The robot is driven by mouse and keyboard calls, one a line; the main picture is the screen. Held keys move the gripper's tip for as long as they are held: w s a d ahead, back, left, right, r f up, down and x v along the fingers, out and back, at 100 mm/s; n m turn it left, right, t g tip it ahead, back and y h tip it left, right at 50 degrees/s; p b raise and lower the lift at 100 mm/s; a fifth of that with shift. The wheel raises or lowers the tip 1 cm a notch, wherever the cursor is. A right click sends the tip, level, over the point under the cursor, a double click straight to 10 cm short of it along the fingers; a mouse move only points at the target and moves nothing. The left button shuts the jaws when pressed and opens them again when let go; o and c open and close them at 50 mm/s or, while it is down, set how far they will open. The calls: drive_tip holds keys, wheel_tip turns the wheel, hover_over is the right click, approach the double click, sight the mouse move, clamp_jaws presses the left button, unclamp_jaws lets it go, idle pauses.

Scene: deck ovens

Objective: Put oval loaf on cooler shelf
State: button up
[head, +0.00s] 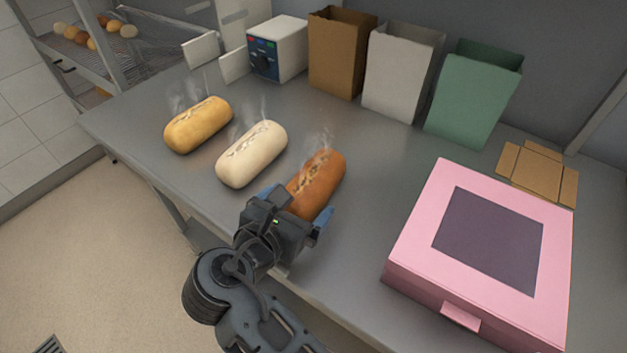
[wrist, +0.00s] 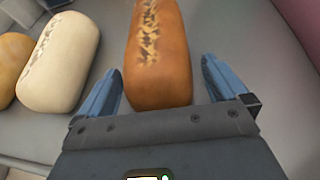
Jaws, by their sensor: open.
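Three steaming elongated loaves lie apart in a row on the grey steel table: a golden loaf (head: 198,125), a pale loaf (head: 252,154) and a darker brown loaf (head: 318,183). I cannot tell for sure which one is called the oval loaf. My gripper (head: 299,213) is open, its blue fingers at either side of the near end of the brown loaf. In the wrist view the brown loaf (wrist: 158,55) lies between the fingers of my gripper (wrist: 160,85), with gaps on both sides. A wire rack shelf (head: 85,48) with several small loaves stands at the back left.
A pink box (head: 412,262) with a dark window stands at the right. Brown (head: 338,55), white (head: 400,75) and green (head: 472,98) paper bags and a small white device (head: 288,50) line the back. A flat piece of cardboard (head: 540,172) lies behind the box.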

drive_tip(key=shift+x, duration=0.85)
drive_tip(key=shift+r, duration=0.1)
drive_tip(key=c, duration=1.3)
